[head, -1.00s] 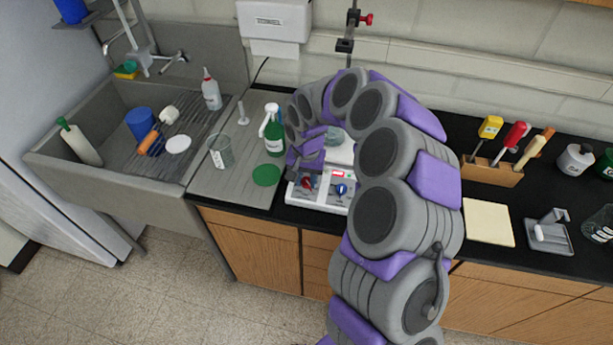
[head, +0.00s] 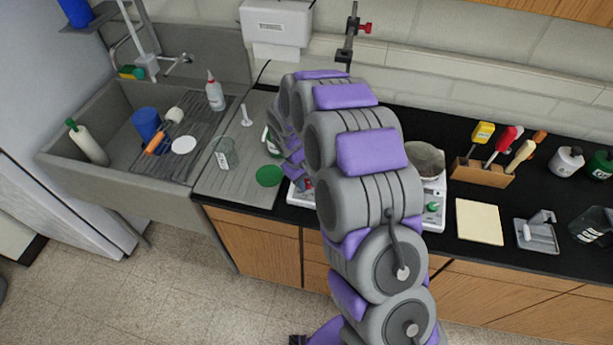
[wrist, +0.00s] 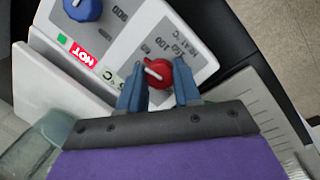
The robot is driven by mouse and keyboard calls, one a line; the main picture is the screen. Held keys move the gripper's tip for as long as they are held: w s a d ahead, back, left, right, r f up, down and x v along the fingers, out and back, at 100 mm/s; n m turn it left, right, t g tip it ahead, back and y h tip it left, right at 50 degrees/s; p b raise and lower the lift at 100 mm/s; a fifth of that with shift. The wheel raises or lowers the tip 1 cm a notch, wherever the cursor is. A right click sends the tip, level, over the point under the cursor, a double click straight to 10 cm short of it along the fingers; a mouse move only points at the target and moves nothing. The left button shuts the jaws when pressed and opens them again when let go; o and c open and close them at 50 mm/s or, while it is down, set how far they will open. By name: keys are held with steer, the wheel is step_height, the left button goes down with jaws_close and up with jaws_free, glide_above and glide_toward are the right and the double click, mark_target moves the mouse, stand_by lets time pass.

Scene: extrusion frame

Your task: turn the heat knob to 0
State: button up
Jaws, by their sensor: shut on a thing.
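The red heat knob (wrist: 158,73) is on a white hotplate panel in the wrist view, beside printed heat numbers and "°C". A white pointer line runs across it, toward the upper left of the picture; its exact reading is unclear. My gripper (wrist: 159,86) has its two blue fingers on either side of the knob, shut on it. In the head view, my gripper (head: 293,168) is down at the left end of the hotplate (head: 297,197), which is mostly hidden behind my arm.
A blue knob (wrist: 83,9) and a red "HOT" label (wrist: 84,54) are on the same panel. A green knob (head: 432,207) shows right of my arm. A glass beaker (head: 225,155) stands further left.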

steer(key=shift+a+r+n+t+h+p, duration=0.15)
steer(key=shift+n+p, duration=0.4)
steer(key=shift+n, duration=0.5)
steer(key=shift+d+n+t+h+p, duration=0.15)
steer(key=shift+n+p, duration=0.4)
steer(key=shift+n, duration=0.5)
steer(key=shift+a, duration=0.1)
steer(key=o, duration=1.1)
steer(key=shift+c, duration=0.2)
steer(key=v, duration=1.7)
steer(key=shift+a, duration=0.2)
